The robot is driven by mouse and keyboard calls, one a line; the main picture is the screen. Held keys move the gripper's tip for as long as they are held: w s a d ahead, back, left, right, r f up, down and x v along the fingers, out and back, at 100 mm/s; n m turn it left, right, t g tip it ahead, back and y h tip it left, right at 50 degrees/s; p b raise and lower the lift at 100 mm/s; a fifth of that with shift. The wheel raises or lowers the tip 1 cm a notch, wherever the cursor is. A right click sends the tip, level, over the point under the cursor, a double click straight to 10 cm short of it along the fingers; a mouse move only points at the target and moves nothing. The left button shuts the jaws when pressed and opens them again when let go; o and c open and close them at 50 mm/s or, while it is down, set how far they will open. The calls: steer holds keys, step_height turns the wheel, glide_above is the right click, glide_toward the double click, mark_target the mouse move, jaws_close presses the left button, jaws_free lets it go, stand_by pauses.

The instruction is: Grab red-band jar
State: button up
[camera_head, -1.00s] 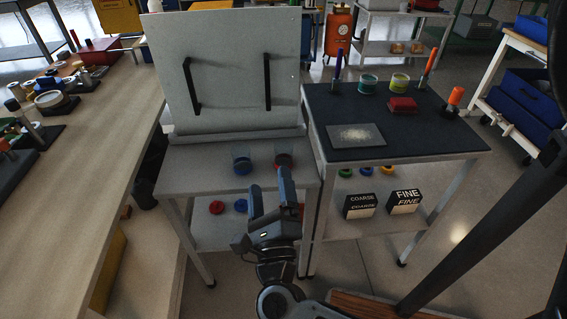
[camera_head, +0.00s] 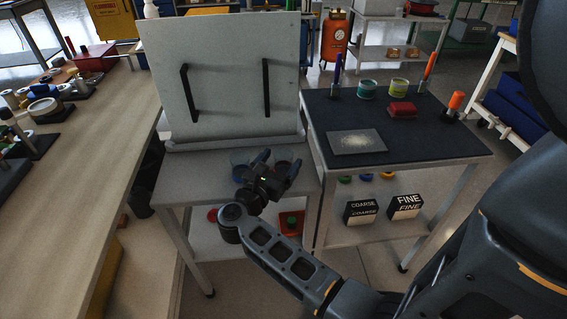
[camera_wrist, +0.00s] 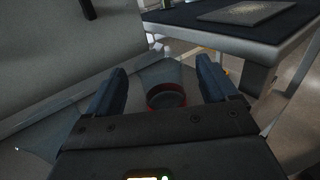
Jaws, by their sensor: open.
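The red-band jar (camera_wrist: 166,97) is a clear jar with a red ring low on it. In the wrist view it shows between my two fingers, with a gap on each side. In the head view the jar (camera_head: 282,164) stands on the grey table's top and my gripper (camera_head: 278,161) partly hides it. My gripper also shows in the wrist view (camera_wrist: 165,84), its fingers spread and empty.
An upright grey panel (camera_head: 225,60) with two black handles stands behind the jars. A dark-topped table (camera_head: 430,135) adjoins on the right, holding a red block (camera_head: 402,109) and a sanding sheet (camera_head: 356,142). A long workbench (camera_head: 95,175) is at left.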

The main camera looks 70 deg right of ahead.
steer(key=shift+s+d, duration=0.15)
steer(key=shift+d, duration=0.55)
steer(key=shift+s+d, duration=0.1)
steer(key=shift+d, duration=0.55)
steer(key=shift+c, duration=0.3)
steer(key=c, duration=1)
